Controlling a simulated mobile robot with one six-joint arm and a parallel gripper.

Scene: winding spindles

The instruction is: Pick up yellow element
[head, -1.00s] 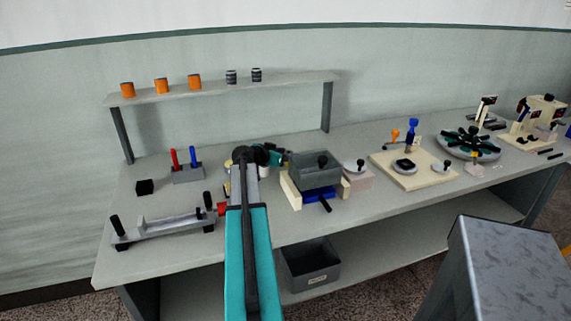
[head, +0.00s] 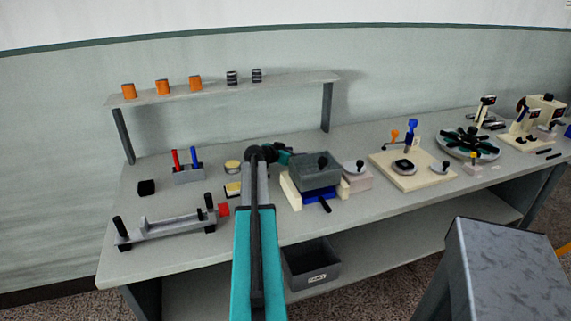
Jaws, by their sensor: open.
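Two small yellow pieces show on the bench just left of my arm: a round yellow-topped one (head: 232,166) behind and a yellow and dark one (head: 233,188) in front. Another small yellow piece (head: 473,156) stands on a little block at the right. I cannot tell which is the yellow element. My gripper (head: 286,157) is open, at the end of my teal arm, beside the grey box-shaped fixture (head: 316,172). It is small in view and its fingertips are partly hidden. It is apart from the yellow pieces.
A grey holder with red and blue pins (head: 188,175), a black cube (head: 146,187) and a long grey fixture (head: 165,230) stand at the left. A raised shelf (head: 210,89) carries several spools. A beige board with parts (head: 430,176) lies right of the grey fixture.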

